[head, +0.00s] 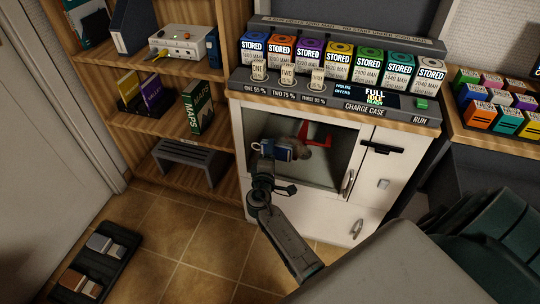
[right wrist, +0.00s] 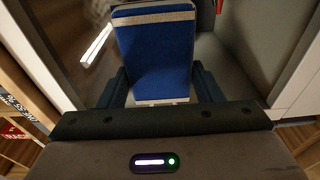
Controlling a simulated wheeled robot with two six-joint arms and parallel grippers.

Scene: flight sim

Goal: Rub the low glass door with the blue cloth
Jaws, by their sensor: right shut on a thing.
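The low glass door (head: 338,165) is the dark pane in the white cabinet under the charge case, in the head view. The blue cloth (head: 283,150) is a flat blue piece with a pale edge, in front of the pane's left-middle part. My right gripper (head: 266,158) is shut on it. In the right wrist view the cloth (right wrist: 155,58) stands out between the two fingers, with the pane beyond it. I cannot tell whether it touches the glass. A brownish patch (head: 303,146) shows beside the cloth. My left gripper is not in view.
A red object (head: 320,136) shows at the pane. A metal handle (head: 348,182) is at the door's right edge. The charge case (head: 335,98) sits above, with several stored boxes. A wooden shelf (head: 160,125) stands left. A black tray (head: 97,262) lies on the tiled floor.

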